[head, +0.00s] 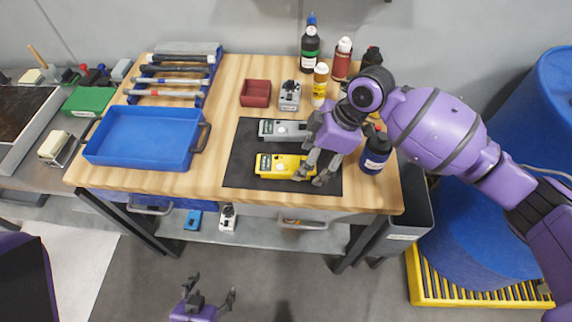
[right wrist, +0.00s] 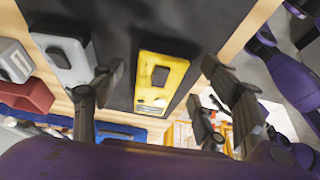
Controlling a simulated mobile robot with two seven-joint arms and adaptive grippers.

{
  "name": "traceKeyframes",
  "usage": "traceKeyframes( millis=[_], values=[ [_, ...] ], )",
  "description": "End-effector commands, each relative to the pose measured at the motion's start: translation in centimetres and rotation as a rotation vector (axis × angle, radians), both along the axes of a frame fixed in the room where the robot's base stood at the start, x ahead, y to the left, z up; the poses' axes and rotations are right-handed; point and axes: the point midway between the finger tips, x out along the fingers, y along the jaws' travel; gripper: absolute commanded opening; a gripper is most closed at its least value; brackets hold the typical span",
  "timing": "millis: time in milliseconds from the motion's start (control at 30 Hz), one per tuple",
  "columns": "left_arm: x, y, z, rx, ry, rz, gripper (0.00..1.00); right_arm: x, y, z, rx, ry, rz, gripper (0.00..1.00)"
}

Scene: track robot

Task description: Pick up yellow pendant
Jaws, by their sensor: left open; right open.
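The yellow pendant (head: 280,166) lies flat on a black mat (head: 238,165) on the wooden table. My right gripper (head: 312,174) is at the pendant's right end in the head view, its fingers open and partly covering that end. In the right wrist view the yellow pendant (right wrist: 165,82) shows between the two spread fingers, with clear gaps on both sides. I cannot tell how high the fingers are above the mat. My left gripper (head: 209,294) is open and empty, low in front of the table, well away from the pendant.
A grey pendant (head: 282,130) lies just behind the yellow one. A dark blue bottle (head: 375,154) stands close to my right wrist. Other bottles (head: 310,50), a red bin (head: 256,93) and a blue tray (head: 145,138) are on the table. The mat's left part is clear.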

Motion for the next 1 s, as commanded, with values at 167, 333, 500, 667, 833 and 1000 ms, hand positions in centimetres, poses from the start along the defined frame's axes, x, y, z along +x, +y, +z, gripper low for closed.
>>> traceKeyframes(
  millis=[167,333,500,667,833,1000],
  values=[
    [0.66,-0.17,0.22,-0.002,-0.012,-0.004,0.67,-0.02,0.42,-1.23,-0.002,0.0,-0.001,0.67],
    [0.62,-0.26,0.21,-0.003,-0.011,-0.005,0.67,-0.01,0.39,-1.19,-0.002,-0.001,-0.001,0.63],
    [0.52,-0.27,0.18,-0.003,-0.01,-0.006,0.67,-0.01,0.38,-1.17,-0.002,-0.001,-0.001,0.41],
    [0.4,-0.23,0.15,-0.002,-0.008,-0.006,0.67,-0.01,0.38,-1.16,-0.002,-0.001,-0.001,0.2],
    [0.32,-0.19,0.12,-0.001,-0.006,-0.006,0.67,0.03,0.41,-1.09,0.0,-0.002,-0.001,0.1],
    [0.31,-0.17,0.13,-0.001,-0.006,-0.006,0.67,0.04,0.41,-0.96,0.0,-0.002,-0.001,0.1]
  ],
)
